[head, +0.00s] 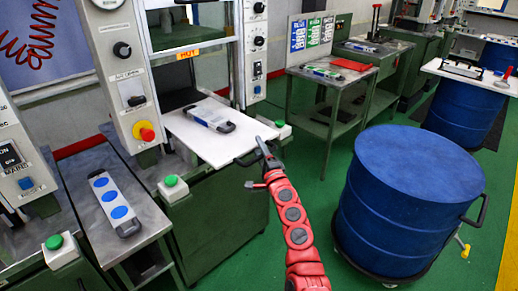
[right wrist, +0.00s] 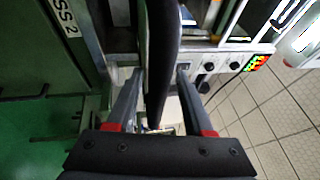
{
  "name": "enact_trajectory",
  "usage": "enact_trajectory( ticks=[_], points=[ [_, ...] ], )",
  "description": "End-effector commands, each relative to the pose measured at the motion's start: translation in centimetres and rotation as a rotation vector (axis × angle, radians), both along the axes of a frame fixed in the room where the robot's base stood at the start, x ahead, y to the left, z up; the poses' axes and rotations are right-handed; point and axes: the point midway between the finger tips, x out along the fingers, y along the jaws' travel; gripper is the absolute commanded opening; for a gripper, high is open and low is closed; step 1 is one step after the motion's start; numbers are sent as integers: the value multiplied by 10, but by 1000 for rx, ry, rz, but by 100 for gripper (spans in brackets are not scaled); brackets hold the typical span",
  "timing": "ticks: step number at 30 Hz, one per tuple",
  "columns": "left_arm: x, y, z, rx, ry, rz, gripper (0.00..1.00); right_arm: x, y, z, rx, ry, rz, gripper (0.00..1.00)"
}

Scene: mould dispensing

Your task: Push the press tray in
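The press tray (head: 188,133) is a white plate sticking out of the press front, below the yellow "HOT" label. A grey and blue mould (head: 210,115) with a dark end lies on it. The tray's dark handle (head: 247,160) is at its front edge. My right gripper (head: 264,152), on the red arm, is at this handle. In the right wrist view a black bar (right wrist: 163,50), seemingly the handle, passes between the two fingers. The fingers (right wrist: 160,72) look spread, with a small gap beside the bar. My left gripper does not show.
Green buttons (head: 173,187) stand beside the press opening. A side table at left holds a mould with blue circles (head: 115,203). A large blue drum (head: 405,190) stands right of my arm. A metal table (head: 335,75) stands behind. Green floor is open between.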

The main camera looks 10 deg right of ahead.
Motion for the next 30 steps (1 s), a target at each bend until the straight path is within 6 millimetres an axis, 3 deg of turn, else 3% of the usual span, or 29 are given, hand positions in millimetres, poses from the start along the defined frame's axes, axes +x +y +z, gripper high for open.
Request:
enact_trajectory(
  ticks=[16,20,30],
  points=[
    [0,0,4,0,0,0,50,-9,0,-5,1,6,4,50],
    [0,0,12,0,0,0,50,-25,-6,-5,2,5,0,50],
    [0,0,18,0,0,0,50,-92,-24,-20,2,5,-2,50]
  ],
)
